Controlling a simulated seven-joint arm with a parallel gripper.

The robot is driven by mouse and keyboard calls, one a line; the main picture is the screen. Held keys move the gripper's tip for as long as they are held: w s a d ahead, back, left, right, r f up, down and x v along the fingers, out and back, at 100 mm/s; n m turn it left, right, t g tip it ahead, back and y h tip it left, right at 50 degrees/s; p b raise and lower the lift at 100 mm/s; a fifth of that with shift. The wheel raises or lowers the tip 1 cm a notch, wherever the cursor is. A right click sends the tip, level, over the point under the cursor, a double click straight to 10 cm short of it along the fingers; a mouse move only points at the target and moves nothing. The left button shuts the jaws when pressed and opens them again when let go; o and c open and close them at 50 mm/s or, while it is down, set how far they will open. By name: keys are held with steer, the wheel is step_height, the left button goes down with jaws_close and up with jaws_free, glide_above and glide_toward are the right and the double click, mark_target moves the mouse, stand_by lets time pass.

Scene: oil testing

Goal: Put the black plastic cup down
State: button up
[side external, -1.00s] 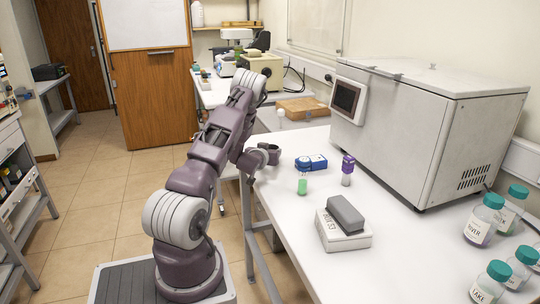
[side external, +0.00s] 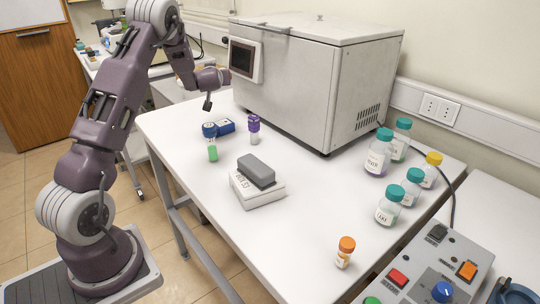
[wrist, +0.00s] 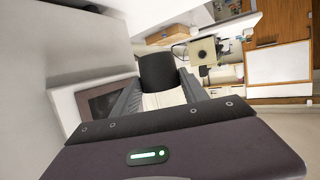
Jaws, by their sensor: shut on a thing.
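The black plastic cup (wrist: 157,68) shows in the wrist view between the two finger ends of my gripper (wrist: 158,92). The gripper is shut on it. In the side view my gripper (side external: 208,98) is raised above the far left part of the white table (side external: 310,210), in front of the big grey machine. A small dark shape hangs at its end there; I cannot make out the cup's outline or its tilt. The cup is clear of the tabletop.
A grey block (side external: 256,170) lies on a white box (side external: 258,190). The grey machine (side external: 315,80) blocks the back. Several bottles stand right; the front middle is clear.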

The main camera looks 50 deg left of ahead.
steer(key=w+d+n+g, duration=0.1)
steer(key=w+d, duration=0.5)
steer(key=d, duration=0.4)
steer(key=shift+r+g+y, duration=0.3)
steer(key=shift+y, duration=0.1)
steer(key=shift+n+g+y, duration=0.3)
steer(key=shift+n+g, duration=0.4)
steer(key=d, duration=0.3)
steer(key=d+f, duration=0.1)
steer(key=d, duration=0.2)
steer(key=d+f, duration=0.1)
steer(key=d, duration=0.2)
steer(key=shift+w+f, duration=0.15)
steer(key=shift+w, duration=0.25)
steer(key=s+d+f+n+g, duration=0.1)
steer(key=s+d+f, duration=0.15)
steer(key=d, duration=0.55)
steer(key=f, duration=0.7)
steer(key=d+f, duration=0.1)
steer(key=f, duration=0.3)
steer(key=shift+w+d+f, duration=0.1)
steer(key=shift+w+f, duration=0.05)
steer(key=shift+w, duration=0.1)
steer(key=shift+f, duration=0.25)
